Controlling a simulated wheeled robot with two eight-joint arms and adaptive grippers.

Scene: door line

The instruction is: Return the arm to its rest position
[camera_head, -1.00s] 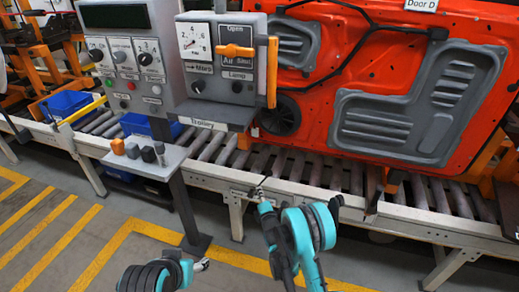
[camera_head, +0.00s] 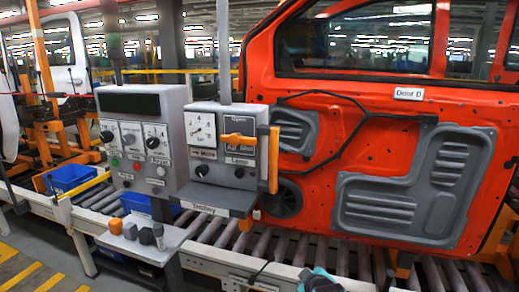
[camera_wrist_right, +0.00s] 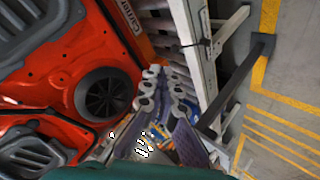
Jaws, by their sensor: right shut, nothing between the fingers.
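My right arm shows as a small teal part (camera_head: 320,281) at the bottom edge of the head view, in front of the conveyor. In the right wrist view my right gripper (camera_wrist_right: 163,75) reaches up from the bottom middle, its fingers shut with nothing between them. Beyond it are conveyor rollers, and the orange-red door (camera_wrist_right: 55,85) is to its left. The gripper looks clear of both, though the exact gap cannot be told. My left arm and gripper are in neither current view.
The roller conveyor (camera_head: 218,262) runs across in front of the door. A control panel (camera_head: 140,140) and a trolley panel (camera_head: 222,150) stand at the left. A small shelf (camera_head: 170,245) carries several knobs. Blue bins (camera_head: 66,178) sit behind. The floor (camera_wrist_right: 292,105) is open at the wrist view's right.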

